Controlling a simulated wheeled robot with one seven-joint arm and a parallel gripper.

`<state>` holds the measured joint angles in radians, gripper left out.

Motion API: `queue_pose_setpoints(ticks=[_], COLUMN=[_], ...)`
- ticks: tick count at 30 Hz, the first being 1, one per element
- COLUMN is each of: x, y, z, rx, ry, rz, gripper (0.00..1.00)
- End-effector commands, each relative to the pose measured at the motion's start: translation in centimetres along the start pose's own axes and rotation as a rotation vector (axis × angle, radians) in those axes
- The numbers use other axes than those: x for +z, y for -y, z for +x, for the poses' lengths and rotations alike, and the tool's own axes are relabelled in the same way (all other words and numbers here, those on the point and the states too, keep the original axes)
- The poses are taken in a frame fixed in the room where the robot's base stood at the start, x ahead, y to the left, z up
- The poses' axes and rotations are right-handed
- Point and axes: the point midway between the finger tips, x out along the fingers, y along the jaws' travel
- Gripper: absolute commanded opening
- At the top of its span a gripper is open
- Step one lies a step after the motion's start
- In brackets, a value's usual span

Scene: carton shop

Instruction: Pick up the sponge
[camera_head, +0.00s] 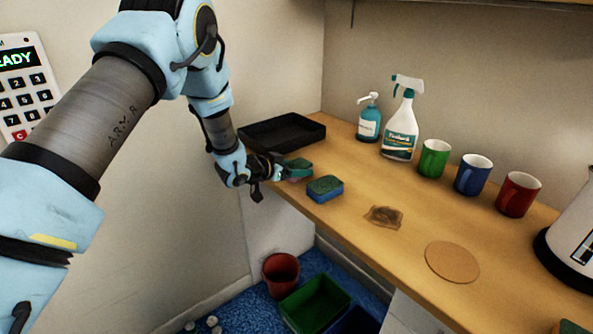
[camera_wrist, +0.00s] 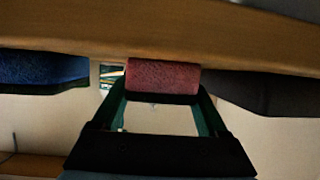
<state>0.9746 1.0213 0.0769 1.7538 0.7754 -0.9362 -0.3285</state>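One sponge (camera_head: 298,169) has a dark green top and a reddish-pink lower layer. It is at the counter's left edge, right at my gripper (camera_head: 277,171). In the wrist view, which looks upside down, the reddish sponge (camera_wrist: 163,76) spans the space between the fingertips of my gripper (camera_wrist: 163,88), one finger at each side. I cannot tell whether the fingers press on it, or whether it touches the counter. A second sponge (camera_head: 325,188), green on top and blue below, lies on the counter to the right. Its blue side shows at left in the wrist view (camera_wrist: 40,68).
A black tray (camera_head: 283,131) lies behind the sponges. A soap bottle (camera_head: 369,124), a spray bottle (camera_head: 401,130) and green, blue and red mugs stand along the back. A brown stain (camera_head: 384,217) and a round coaster (camera_head: 452,262) are nearer. Bins stand on the floor below.

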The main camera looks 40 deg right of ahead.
Motion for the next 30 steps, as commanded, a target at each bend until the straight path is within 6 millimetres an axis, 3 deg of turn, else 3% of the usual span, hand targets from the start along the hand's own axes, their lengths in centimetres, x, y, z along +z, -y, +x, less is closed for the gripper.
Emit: queue_pose_setpoints(ticks=[1,14,23,30], x=[0.0,0.0,-0.3,-2.4], y=[0.0,0.0,0.0,0.1], z=[0.0,0.0,-0.1,-1.0], rx=[0.000,0.000,0.000,-0.002], ry=[0.000,0.000,-0.001,-0.003], rz=[0.000,0.000,0.000,0.002], gripper=[0.70,0.23,0.23,0.23])
